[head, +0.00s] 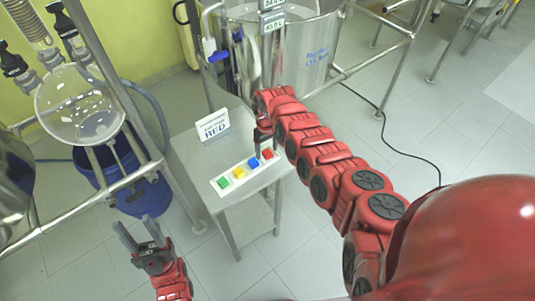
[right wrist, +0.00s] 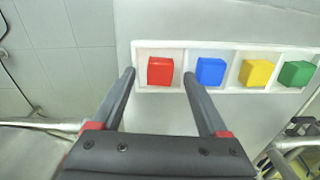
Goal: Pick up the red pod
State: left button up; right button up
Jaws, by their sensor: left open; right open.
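The red pod (head: 267,154) sits in the right end compartment of a white tray (head: 216,187) on a small steel table. In the right wrist view the red pod (right wrist: 160,71) lies in the left end compartment of the tray (right wrist: 223,46). My right gripper (right wrist: 158,77) is open, its two fingers pointing at the red pod, one to each side of it in the picture; I cannot tell how far above it they are. In the head view my right gripper (head: 264,140) is over the tray's right end. My left gripper (head: 139,232) is open and empty, left of the table.
A blue pod (head: 253,163), a yellow pod (head: 239,173) and a green pod (head: 223,182) share the tray. A white sign (head: 213,124) stands behind it. A steel vat (head: 300,50) is behind the table, and a glass reactor (head: 80,105) over a blue bucket (head: 135,185) is at left.

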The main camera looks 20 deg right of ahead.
jog(key=shift+s, duration=0.1)
grip_shut()
dwell(0.4)
